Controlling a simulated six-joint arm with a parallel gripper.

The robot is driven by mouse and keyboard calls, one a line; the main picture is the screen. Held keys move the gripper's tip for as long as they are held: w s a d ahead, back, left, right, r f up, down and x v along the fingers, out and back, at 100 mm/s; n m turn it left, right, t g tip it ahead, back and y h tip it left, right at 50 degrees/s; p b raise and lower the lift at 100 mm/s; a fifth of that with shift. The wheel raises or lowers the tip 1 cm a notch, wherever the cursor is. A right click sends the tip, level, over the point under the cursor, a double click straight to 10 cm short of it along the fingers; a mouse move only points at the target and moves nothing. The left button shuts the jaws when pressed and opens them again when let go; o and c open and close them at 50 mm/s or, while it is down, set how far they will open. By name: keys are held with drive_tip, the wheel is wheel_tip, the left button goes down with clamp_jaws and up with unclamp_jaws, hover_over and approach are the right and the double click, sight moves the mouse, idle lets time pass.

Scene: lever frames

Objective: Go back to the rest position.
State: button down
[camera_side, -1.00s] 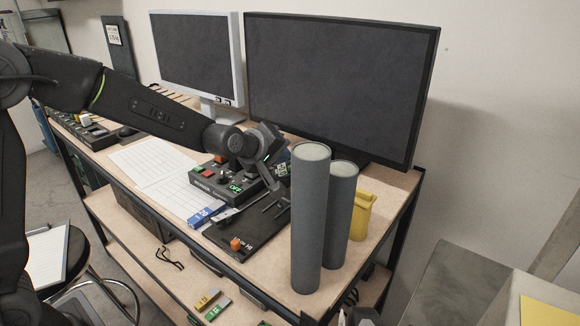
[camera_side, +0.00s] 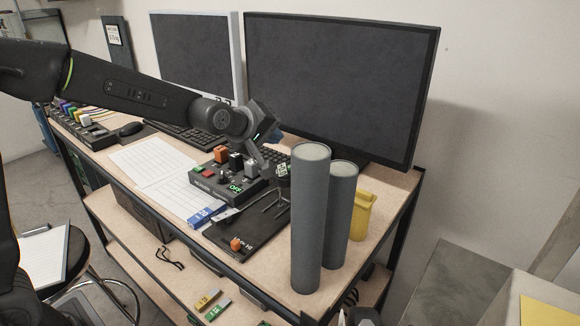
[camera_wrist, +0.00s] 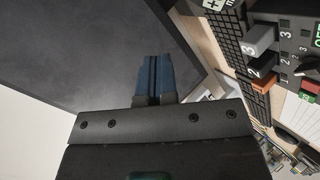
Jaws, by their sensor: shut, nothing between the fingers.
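My gripper (camera_side: 276,165) is above the right end of the control box, in front of the large monitor. In the wrist view its two dark blue fingers (camera_wrist: 153,76) are together with nothing between them. The black control box (camera_side: 226,188) has an orange lever and a grey lever; in the wrist view the orange lever (camera_wrist: 262,80) and grey lever (camera_wrist: 260,40) stand to the right of the fingers, apart from them. A lit green OFF sign shows on the box front.
Two tall grey cylinders (camera_side: 310,220) stand at the table's front right, close to my gripper. A yellow container (camera_side: 362,214) is behind them. The large monitor (camera_side: 340,85) stands behind. White sheets (camera_side: 160,172) lie left of the box. A black plate with an orange knob (camera_side: 236,243) lies in front.

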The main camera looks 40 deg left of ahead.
idle(0.5)
drive_tip(key=s+a+m+g, duration=0.1)
drive_tip(key=s+m+g, duration=0.5)
drive_tip(key=s, duration=2.5)
drive_tip(key=m, duration=0.6)
drive_tip(key=shift+s+a+f, duration=0.3)
drive_tip(key=shift+s+f, duration=0.05)
drive_tip(key=shift+f, duration=0.05)
